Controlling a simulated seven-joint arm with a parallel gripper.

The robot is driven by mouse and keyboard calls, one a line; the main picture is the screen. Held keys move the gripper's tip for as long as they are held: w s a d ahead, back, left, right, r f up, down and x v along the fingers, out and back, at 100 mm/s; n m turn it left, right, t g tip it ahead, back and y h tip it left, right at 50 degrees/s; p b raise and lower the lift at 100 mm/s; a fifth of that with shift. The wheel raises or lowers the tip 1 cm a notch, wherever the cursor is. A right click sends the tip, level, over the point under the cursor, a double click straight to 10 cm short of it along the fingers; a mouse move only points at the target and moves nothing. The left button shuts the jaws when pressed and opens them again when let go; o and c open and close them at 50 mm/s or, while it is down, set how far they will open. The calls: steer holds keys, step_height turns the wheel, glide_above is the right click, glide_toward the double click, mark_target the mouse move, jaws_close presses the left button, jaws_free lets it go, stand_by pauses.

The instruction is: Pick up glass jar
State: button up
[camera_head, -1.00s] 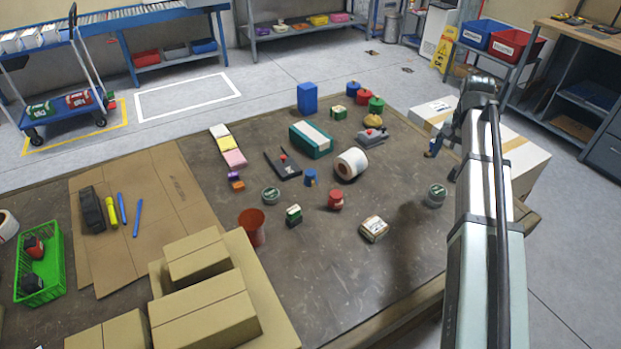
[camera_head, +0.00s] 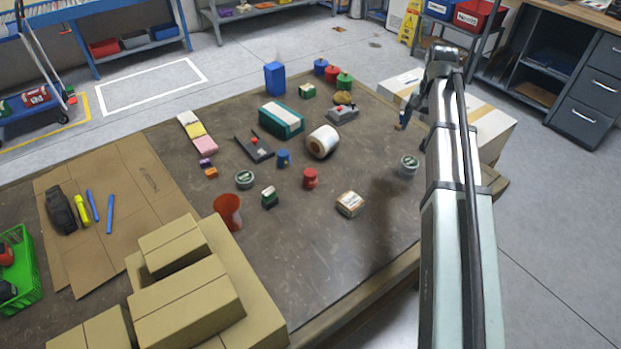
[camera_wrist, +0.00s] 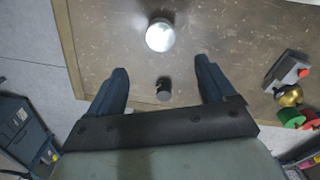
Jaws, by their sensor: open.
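A small round grey-green jar (camera_head: 408,165) with a pale label stands upright near the table's right side, just left of my arm. It looks like the glass jar. A round, shiny pale top, probably this jar (camera_wrist: 160,36), shows in the wrist view beyond my fingertips. My gripper (camera_wrist: 162,70) is open and empty, pointing down over the table. One blue finger (camera_head: 403,118) shows in the head view, above and behind the jar. A small dark cylinder (camera_wrist: 163,88) lies between the fingers in the wrist view; my arm seems to hide it in the head view.
A similar round tin (camera_head: 244,180) stands mid-table. A labelled box (camera_head: 350,203), a red pot (camera_head: 310,178) and a white roll (camera_head: 322,142) are left of the jar. A grey device (camera_head: 342,115) is behind. A large white carton (camera_head: 490,130) stands beyond my arm.

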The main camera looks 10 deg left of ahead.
steer(key=shift+c, duration=0.4)
steer(key=m, duration=1.2)
glide_above(311, 173)
steer(key=shift+w+f, duration=0.1)
steer(key=shift+f, duration=7.1)
steer(key=shift+c, duration=0.3)
steer(key=c, duration=1.1)
steer(key=shift+r, duration=0.15)
steer(key=shift+c, duration=0.2)
